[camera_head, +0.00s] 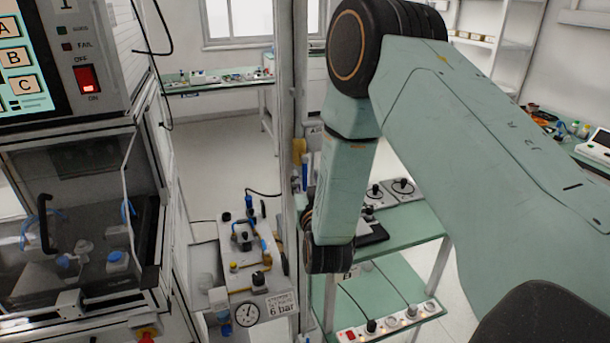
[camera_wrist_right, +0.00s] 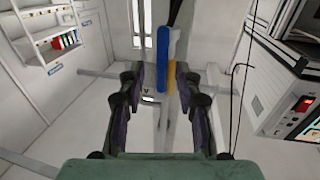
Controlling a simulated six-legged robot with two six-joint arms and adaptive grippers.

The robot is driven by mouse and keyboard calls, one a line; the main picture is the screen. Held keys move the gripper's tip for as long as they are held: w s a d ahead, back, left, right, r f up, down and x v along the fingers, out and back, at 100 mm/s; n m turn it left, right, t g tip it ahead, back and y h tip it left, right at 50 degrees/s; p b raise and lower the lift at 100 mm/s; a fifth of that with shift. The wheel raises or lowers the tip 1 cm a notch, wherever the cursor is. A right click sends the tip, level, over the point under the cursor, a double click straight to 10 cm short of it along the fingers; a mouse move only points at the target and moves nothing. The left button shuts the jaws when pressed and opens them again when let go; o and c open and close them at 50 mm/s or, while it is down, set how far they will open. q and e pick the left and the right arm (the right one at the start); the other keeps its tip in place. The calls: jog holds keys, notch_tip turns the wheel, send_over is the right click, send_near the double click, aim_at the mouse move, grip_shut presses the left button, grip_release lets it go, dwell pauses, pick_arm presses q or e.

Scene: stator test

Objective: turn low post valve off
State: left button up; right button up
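The post (camera_head: 289,110) stands upright in the middle of the head view. A yellow part (camera_head: 299,150) and a blue lever (camera_head: 305,171) show at its side. My right gripper (camera_head: 307,213) is small and mostly hidden beside my arm just below them. In the right wrist view the right gripper (camera_wrist_right: 163,88) is open. The blue lever (camera_wrist_right: 162,60) and yellow part (camera_wrist_right: 172,76) appear between its dark fingers, with a gap on both sides. How far ahead of the fingertips they are is unclear. The lever looks upright along the post. My left gripper is not in view.
A pneumatic panel with a gauge (camera_head: 247,314) and a 6 bar sign (camera_head: 281,305) is left of the post. A green shelf unit (camera_head: 410,272) with knobs and switches is right of it. A cabinet (camera_head: 94,155) fills the left. Open floor (camera_head: 218,145) lies behind.

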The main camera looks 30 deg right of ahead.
jog(key=shift+w+a+r, duration=0.15)
jog(key=shift+w, duration=0.4)
jog(key=shift+d+f, duration=0.25)
jog(key=shift+d, duration=0.35)
jog(key=shift+a+r, duration=0.2)
jog(key=shift+a, duration=0.3)
jog(key=c, duration=0.5)
jog(key=shift+c, duration=0.9)
jog(key=shift+d+f, duration=0.1)
jog(key=shift+d, duration=0.25)
grip_shut()
jog(key=shift+a, duration=0.25)
jog(key=shift+d, duration=0.15)
